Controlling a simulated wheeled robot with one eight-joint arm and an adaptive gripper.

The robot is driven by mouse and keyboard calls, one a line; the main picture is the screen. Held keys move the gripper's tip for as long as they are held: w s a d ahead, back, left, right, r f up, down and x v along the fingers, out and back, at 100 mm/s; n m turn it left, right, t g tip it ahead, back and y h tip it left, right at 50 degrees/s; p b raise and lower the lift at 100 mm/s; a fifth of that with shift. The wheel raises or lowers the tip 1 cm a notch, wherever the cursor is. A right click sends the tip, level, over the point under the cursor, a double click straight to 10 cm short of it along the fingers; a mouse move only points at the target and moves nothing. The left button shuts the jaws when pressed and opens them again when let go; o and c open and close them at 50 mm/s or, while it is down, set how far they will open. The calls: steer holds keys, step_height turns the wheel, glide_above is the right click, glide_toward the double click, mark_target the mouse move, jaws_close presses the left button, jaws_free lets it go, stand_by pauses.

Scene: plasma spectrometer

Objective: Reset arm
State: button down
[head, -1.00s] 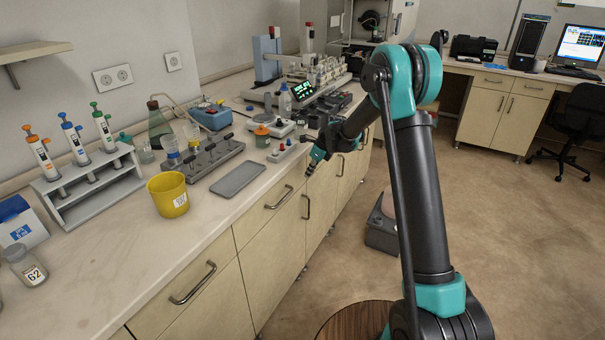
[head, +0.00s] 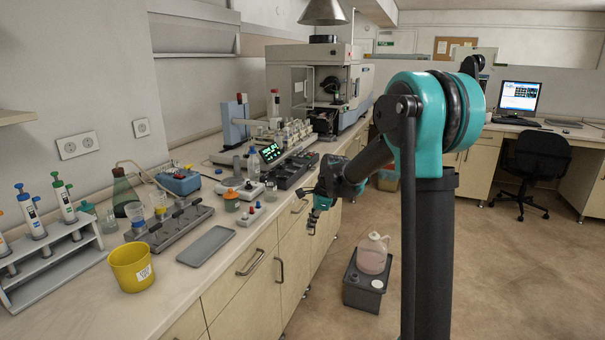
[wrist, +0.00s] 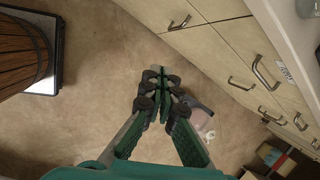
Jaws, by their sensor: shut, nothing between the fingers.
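My arm, teal and black, rises at the right of the head view and bends down toward the front of the bench. My gripper (head: 312,228) hangs beside the cabinet fronts, below the level of the bench top, and points down. In the wrist view my gripper (wrist: 157,80) is shut and empty, its fingertips together over the bare floor. It touches nothing that I can see.
The bench (head: 165,300) on the left holds a yellow bucket (head: 131,267), a grey tray (head: 206,246), a pipette rack (head: 60,270) and a spectrometer (head: 310,82). A jug (head: 373,254) stands on a dark box (head: 362,290) on the floor. Cabinet handles (wrist: 262,73) stick out near my gripper. The floor at right is open.

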steer(key=s+d+f+n+h, duration=0.1)
steer(key=s+d+n, duration=0.4)
steer(key=s, duration=0.5)
steer(key=s+d+f+n+t+h, duration=0.1)
steer(key=s+d+f+n, duration=0.2)
steer(key=s+d+n, duration=0.3)
steer(key=s+d+f+n+h, duration=0.1)
steer(key=s+d+f+n, duration=0.2)
steer(key=s, duration=1.2)
steer(key=d+n, duration=0.3)
steer(key=shift+t, duration=0.4)
